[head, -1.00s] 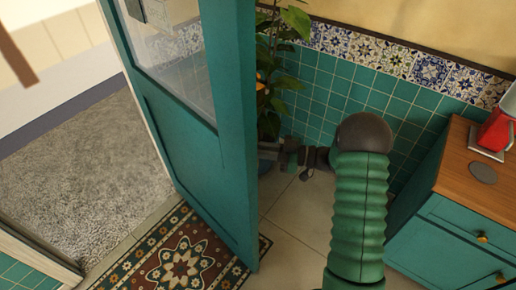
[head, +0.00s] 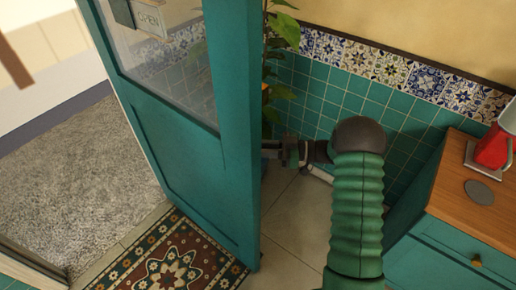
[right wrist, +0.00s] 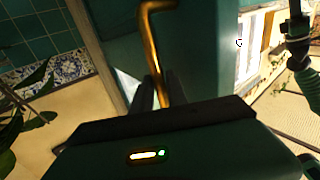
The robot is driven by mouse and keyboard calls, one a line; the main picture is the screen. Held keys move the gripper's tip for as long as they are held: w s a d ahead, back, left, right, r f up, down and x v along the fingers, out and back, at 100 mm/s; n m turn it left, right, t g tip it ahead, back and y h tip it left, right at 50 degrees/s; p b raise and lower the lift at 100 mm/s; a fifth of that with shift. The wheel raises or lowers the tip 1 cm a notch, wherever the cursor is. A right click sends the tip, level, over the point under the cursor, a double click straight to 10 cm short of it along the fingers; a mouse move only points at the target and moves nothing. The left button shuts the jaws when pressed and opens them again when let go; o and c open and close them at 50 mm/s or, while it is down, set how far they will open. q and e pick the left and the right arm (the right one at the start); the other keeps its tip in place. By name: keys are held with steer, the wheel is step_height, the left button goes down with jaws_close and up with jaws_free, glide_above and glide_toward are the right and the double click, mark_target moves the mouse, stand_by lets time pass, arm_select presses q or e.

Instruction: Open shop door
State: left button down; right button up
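The teal shop door (head: 190,150) stands ajar in the head view, with a glass pane at its top and the doorway open to its left. My right arm reaches to the door's right edge. My right gripper (right wrist: 160,93) is partly hidden behind that edge in the head view. In the right wrist view its two dark fingers lie on either side of the brass door handle (right wrist: 151,45), close against it, and look shut on it. My left gripper (right wrist: 296,22) seems to show small and dark at the right wrist view's right edge; its fingers are unclear.
A patterned rug (head: 170,262) lies under the door's lower edge. A leafy plant (head: 281,30) stands behind the door by the tiled wall (head: 330,95). A teal cabinet (head: 430,250) with a wooden top and red object (head: 492,148) is at right. Grey ground (head: 80,170) shows outside.

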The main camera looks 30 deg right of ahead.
steer(key=o, duration=0.3)
steer(key=shift+w+f, duration=0.1)
steer(key=shift+w, duration=0.05)
steer(key=shift+d, duration=0.15)
steer(key=v, duration=1.6)
steer(key=shift+s+d+f, duration=0.1)
steer(key=shift+s+d, duration=0.2)
